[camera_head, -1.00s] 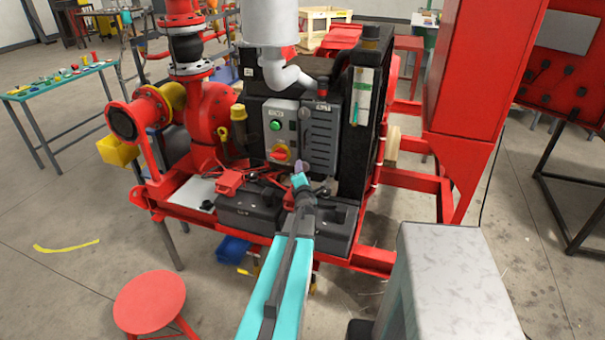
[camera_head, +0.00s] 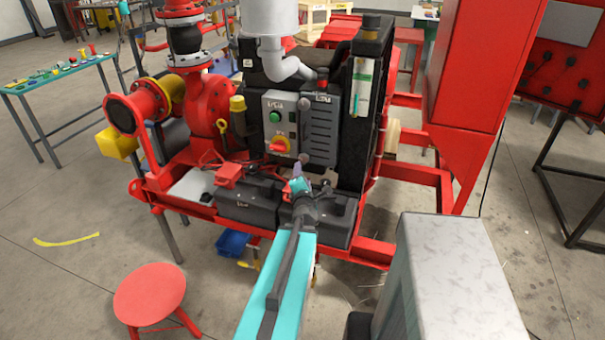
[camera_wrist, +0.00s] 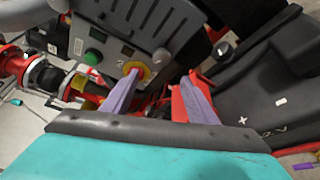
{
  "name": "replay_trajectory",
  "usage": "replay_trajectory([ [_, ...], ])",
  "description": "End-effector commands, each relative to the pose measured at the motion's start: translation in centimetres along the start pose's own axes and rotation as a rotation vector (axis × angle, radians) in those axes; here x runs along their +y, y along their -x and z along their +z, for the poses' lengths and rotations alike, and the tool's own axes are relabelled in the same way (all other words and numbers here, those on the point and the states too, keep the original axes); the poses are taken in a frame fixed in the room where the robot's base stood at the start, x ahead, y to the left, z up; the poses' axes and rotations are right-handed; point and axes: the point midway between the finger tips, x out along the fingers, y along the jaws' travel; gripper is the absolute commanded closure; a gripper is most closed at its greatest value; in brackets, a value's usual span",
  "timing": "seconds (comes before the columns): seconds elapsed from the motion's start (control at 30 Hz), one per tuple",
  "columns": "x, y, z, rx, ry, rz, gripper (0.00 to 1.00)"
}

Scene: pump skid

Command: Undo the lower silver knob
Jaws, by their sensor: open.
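The lower silver knob (camera_head: 304,159) is a small grey ball at the bottom of the louvred grey cover (camera_head: 319,125) on the skid's dark engine block. In the wrist view the knob (camera_wrist: 162,57) shows just beyond my fingertips, between them in the picture and apart from both. Another silver knob (camera_head: 304,103) sits at the cover's upper left corner. My gripper (camera_wrist: 163,79) is open and empty, with its two purple fingers either side of the line to the lower knob. In the head view my gripper (camera_head: 297,172) is just below that knob.
Left of the cover are a green button (camera_head: 275,116) and a red-yellow rotary switch (camera_head: 281,145); the left finger passes near the switch in the wrist view. Dark batteries (camera_head: 250,202) with red terminal covers (camera_head: 229,172) lie below. A red stool (camera_head: 150,292) stands at front left.

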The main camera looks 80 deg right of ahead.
Motion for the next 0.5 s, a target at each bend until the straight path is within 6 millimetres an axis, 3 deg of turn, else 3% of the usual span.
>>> replay_trajectory([
  [0.17,0.12,1.07,-0.03,0.001,0.0,0.001,0.47],
  [0.5,0.07,1.2,-0.05,0.0,0.0,0.001,0.47],
])
